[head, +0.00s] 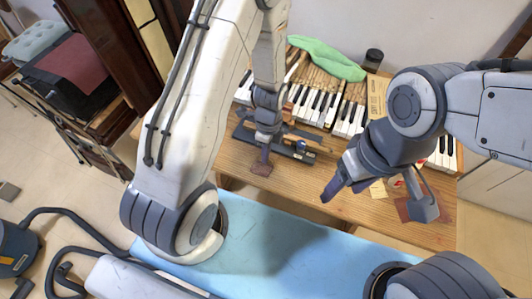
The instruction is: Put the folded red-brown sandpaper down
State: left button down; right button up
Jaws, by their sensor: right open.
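A small folded red-brown sandpaper (261,169) is at the fingertips of my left gripper (264,156), over the front part of the wooden table (237,163). The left fingers look shut on it. I cannot tell whether it touches the table. My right gripper (378,200) is spread open, with one finger to the left and one to the right, above the front right of the table. A flat red-brown sheet (402,207) lies under it, partly hidden by the right finger.
Piano keys (318,103) run along the back, with a green cloth (328,58) and a dark jar (373,59) behind. A dark tool (290,149) lies near my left gripper. A light blue surface (275,240) is in front. Bare wood lies between the grippers.

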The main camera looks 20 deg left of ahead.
pick_arm(q)
jog(key=shift+f, duration=0.15)
jog(key=c, duration=1.1)
grip_release()
notch_tip(320, 180, up, 12)
jog(key=w, duration=0.2)
jog(key=s+d+r+n, duration=0.5)
jog(key=s+r, duration=0.1)
jog(key=s, duration=0.2)
jog(key=s+d+r+n+t+h, duration=0.1)
jog(key=s+d+r+n, duration=0.4)
jog(key=s, duration=0.4)
jog(key=shift+s+d+r+n+t, duration=0.15)
jog(key=shift+d+r+n+t, duration=0.15)
jog(key=shift+r+n, duration=0.3)
